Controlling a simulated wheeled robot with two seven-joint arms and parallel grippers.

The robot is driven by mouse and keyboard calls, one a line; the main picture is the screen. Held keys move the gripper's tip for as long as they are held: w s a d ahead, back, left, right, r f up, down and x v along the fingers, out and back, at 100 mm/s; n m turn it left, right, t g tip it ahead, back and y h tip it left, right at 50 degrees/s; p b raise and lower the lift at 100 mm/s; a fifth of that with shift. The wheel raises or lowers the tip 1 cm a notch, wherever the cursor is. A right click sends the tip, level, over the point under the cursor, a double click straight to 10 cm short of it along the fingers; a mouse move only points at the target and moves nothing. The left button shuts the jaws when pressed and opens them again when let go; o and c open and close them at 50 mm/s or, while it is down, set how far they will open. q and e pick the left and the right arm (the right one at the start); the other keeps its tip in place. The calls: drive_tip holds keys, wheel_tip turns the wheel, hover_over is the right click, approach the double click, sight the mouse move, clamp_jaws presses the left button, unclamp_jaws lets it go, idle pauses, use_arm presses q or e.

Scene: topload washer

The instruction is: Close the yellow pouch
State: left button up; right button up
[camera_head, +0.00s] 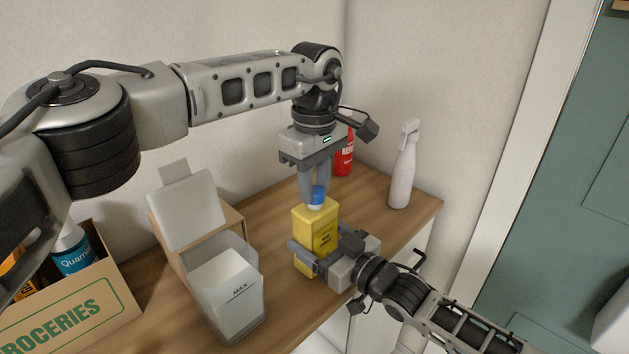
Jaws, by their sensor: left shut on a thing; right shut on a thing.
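The yellow pouch (315,225) stands upright on the wooden counter. A blue cap (318,193) is at its top, with a white band below it. I cannot tell whether the cap is seated on the spout. My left gripper (318,190) comes down from above and is shut on the blue cap. My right gripper (304,260) reaches in from the right and is shut around the lower body of the yellow pouch. Its fingers hide part of the pouch's lower front.
An open white container marked MAX (228,292) stands left of the pouch. A groceries box (75,312) with bottles is at far left. A red bottle (344,160) and a white spray bottle (402,170) stand behind. Bare counter (262,215) lies between container and pouch.

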use_arm(q)
drive_tip(key=m, duration=1.2)
drive_tip(key=shift+m, duration=0.3)
drive_tip(key=m, duration=0.4)
drive_tip(key=shift+m, duration=0.4)
drive_tip(key=o, duration=0.9)
drive_tip(key=shift+o, duration=0.2)
drive_tip(key=shift+r, duration=2.2)
